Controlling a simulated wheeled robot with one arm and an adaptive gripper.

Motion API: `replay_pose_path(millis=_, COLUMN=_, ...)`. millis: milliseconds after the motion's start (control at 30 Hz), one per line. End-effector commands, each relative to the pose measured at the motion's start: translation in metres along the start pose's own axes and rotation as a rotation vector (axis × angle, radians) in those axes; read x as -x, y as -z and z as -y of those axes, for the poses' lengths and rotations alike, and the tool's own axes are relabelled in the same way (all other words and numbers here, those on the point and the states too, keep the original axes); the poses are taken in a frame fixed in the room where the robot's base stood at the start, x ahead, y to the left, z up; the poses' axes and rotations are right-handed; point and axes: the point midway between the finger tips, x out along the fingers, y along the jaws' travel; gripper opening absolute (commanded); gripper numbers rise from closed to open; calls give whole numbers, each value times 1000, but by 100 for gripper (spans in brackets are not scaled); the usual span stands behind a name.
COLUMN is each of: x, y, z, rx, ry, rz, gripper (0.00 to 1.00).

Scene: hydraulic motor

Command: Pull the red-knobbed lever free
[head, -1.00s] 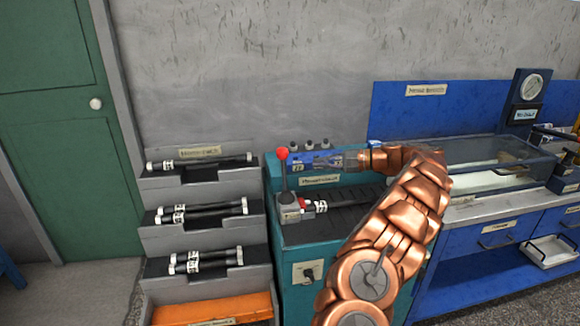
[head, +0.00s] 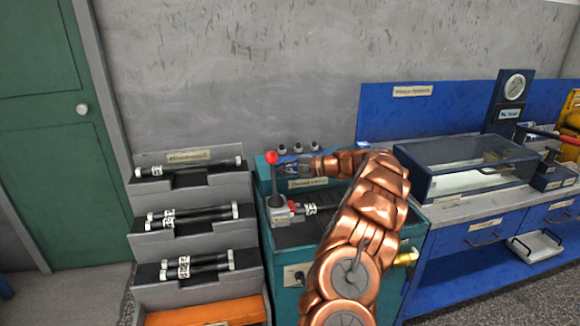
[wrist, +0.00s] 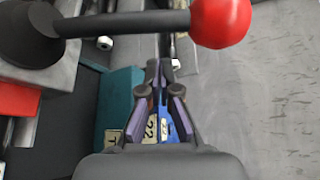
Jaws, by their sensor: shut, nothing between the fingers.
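The lever has a red ball knob (head: 271,157) on a dark upright shaft, rising from a grey block at the left end of the teal machine (head: 279,240). My gripper (head: 284,169) is just right of the knob and shaft in the head view, pointing left. In the wrist view the red knob (wrist: 220,20) and the dark shaft (wrist: 125,23) cross the top of the picture. My gripper's fingers (wrist: 161,66) meet at their tips below the shaft. They are shut and empty. I cannot tell whether they touch the shaft.
A stepped grey rack (head: 195,222) with several black-and-white cylinders stands left of the machine. A blue bench (head: 470,240) with a clear-lidded box (head: 470,165) is to the right. Several small knobs sit behind the lever along the machine's back. A grey wall is behind.

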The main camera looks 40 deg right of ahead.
Motion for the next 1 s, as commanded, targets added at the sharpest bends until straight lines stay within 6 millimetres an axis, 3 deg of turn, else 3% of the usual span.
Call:
replay_pose_path(millis=400, x=13, y=-28, z=3, rx=3, ry=5, rz=-3, gripper=0)
replay_pose_path(millis=1000, x=14, y=-32, z=1, rx=4, ry=4, rz=-3, gripper=0)
